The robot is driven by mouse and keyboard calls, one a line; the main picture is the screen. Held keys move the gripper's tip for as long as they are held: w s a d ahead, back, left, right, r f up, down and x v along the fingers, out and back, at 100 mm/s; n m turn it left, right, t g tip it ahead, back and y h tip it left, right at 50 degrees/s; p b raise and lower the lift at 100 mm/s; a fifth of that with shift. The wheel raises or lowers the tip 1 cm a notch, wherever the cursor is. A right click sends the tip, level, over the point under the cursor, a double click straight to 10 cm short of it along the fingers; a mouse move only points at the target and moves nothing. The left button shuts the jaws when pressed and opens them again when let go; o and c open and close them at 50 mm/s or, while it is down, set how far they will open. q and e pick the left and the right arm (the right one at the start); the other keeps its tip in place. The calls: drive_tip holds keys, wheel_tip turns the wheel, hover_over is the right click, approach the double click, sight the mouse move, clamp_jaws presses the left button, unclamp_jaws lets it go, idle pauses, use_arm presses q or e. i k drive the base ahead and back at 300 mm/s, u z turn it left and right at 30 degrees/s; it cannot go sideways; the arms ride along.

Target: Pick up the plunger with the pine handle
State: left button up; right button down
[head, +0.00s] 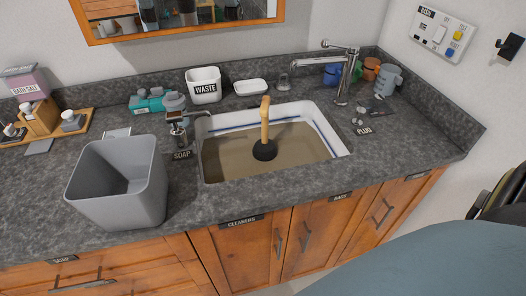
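The plunger has a pale pine handle (265,120) and a dark rubber cup (265,151). It stands upright, handle up, in the sink (344,150). The sink holds murky brown water (225,158), and the cup's lower part cannot be made out. Neither of my grippers shows in the head view, and nothing is touching the plunger.
A grey bin (118,205) stands on the counter left of the sink. A soap dispenser (177,130) is at the sink's left edge, and a chrome faucet (345,80) rises behind its right side. A waste bin (204,86) and white dish (250,87) sit behind.

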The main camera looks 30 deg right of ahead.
sight(265, 147)
drive_tip(key=u, duration=1.6)
drive_tip(key=k, duration=0.95)
drive_tip(key=z, duration=1.65)
